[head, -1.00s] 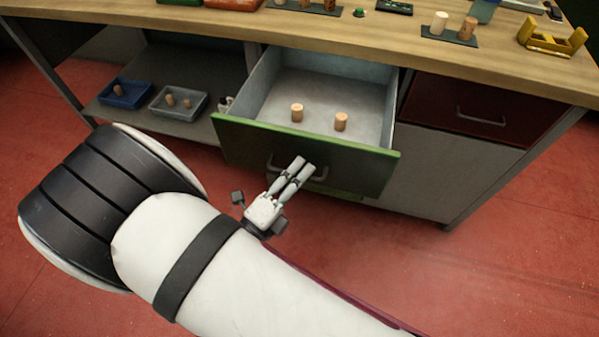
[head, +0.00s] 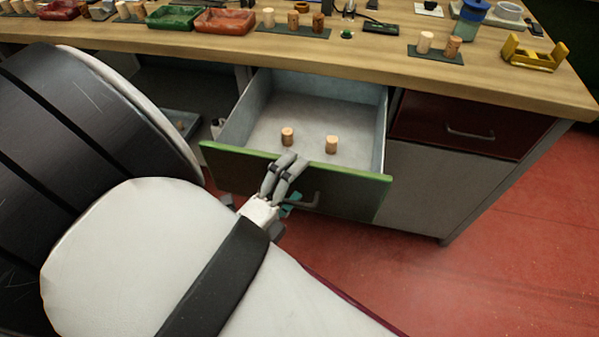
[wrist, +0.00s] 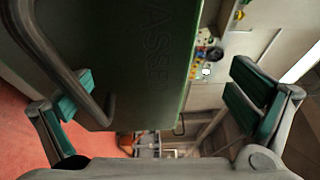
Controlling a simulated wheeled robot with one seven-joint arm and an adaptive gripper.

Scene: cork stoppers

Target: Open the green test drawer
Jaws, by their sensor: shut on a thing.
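The green test drawer (head: 345,187) stands pulled out from the bench, with its grey interior showing. Its dark front has a green top edge and a grey handle, which also shows in the wrist view (wrist: 101,112). My gripper (head: 287,180) is at the front, near the handle, and partly hides it. In the wrist view my gripper (wrist: 160,98) has its fingers spread to either side of the drawer front (wrist: 150,60), one beside the handle. The exact contact is hard to see. Two cork stoppers (head: 288,136) (head: 332,145) stand inside the drawer.
A closed dark red drawer (head: 460,125) is to the right. The wooden benchtop (head: 340,55) holds red and green trays, corks on dark mats and a yellow holder (head: 533,54). Red floor is clear at the right.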

